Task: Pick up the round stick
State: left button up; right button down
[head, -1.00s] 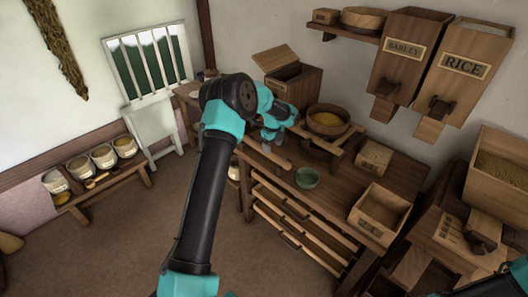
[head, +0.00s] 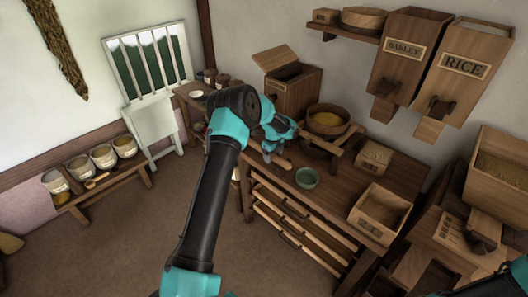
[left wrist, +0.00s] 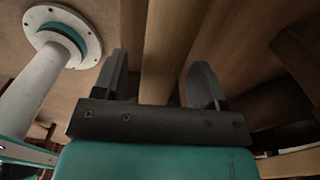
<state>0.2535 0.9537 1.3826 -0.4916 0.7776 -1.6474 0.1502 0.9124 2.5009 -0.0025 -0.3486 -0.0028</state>
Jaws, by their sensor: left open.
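The round stick (head: 284,162) is a pale wooden rod lying on the wooden table, partly hidden by my left gripper in the head view. My left gripper (head: 267,156) is open and points down over the stick. In the left wrist view the stick (left wrist: 164,45) runs lengthwise between the two dark fingers of the left gripper (left wrist: 158,75). I cannot tell how far above it the fingertips are. My right gripper is not seen; only part of my right arm shows at the bottom right corner.
A green bowl (head: 307,178) stands close to the right of the stick. A wooden bowl of yellow grain (head: 327,121) sits behind on a wooden stand. An open wooden box (head: 379,215) is at the table's right. A lidded wooden box (head: 291,90) stands at the back.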

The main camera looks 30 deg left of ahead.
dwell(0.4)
pick_arm(q)
jog(key=c, duration=1.1)
jog(key=shift+r, duration=0.1)
jog(key=shift+r, duration=1.45)
jog(key=shift+s+d+r, duration=0.1)
jog(key=shift+s+r, duration=0.1)
jog(key=shift+r, duration=0.1)
jog(key=s+d+r, duration=0.1)
jog(key=s+d, duration=0.7)
jog(key=s, duration=0.5)
jog(key=shift+d+r, duration=0.15)
jog(key=shift+d, duration=0.05)
